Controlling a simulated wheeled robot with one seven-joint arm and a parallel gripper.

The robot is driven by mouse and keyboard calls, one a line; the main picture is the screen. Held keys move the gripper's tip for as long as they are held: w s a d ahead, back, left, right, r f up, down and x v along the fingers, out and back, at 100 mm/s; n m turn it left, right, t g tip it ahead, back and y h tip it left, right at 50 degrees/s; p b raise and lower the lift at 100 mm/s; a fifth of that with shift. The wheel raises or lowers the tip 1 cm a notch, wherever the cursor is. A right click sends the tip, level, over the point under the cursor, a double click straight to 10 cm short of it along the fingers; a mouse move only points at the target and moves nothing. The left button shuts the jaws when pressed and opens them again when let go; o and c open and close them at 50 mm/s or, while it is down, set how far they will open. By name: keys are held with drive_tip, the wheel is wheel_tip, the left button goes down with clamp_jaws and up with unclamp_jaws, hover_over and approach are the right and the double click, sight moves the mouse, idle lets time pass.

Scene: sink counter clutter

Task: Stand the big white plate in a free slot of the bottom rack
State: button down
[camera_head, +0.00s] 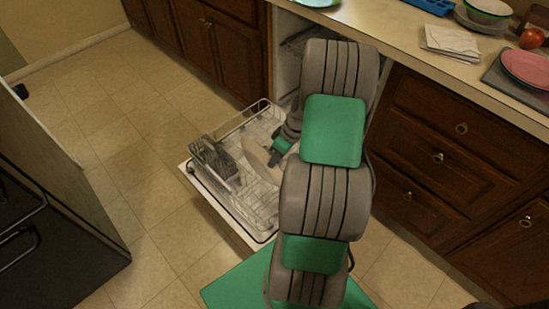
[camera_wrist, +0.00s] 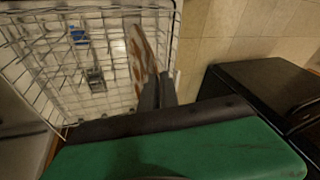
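The big white plate (camera_head: 257,161) stands steeply tilted over the pulled-out bottom rack (camera_head: 233,205) in the head view. In the wrist view the plate (camera_wrist: 147,50) shows nearly edge-on, with brownish marks on its face. My gripper (camera_head: 275,157) reaches down to the plate's right edge. In the wrist view its two dark fingers (camera_wrist: 158,88) are close together at the plate's near edge, which appears to be pinched between them. My arm hides part of the rack's right side. I cannot tell whether the plate's lower edge touches the rack wires.
The dishwasher door (camera_head: 243,239) lies open below. A counter (camera_head: 405,45) with clutter is at the right, and a black appliance (camera_head: 60,235) stands at the left.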

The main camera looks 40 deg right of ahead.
sight(274, 173)
drive_tip(key=shift+f+b, duration=2.45)
drive_tip(key=shift+f, duration=1.55)
drive_tip(key=c, duration=1.5)
unclamp_jaws()
drive_tip(key=shift+c, duration=0.2)
drive_tip(key=p+v, duration=0.1)
drive_tip(key=v, duration=0.6)
drive_tip(key=shift+r, duration=0.35)
drive_tip(key=shift+d+r, duration=0.1)
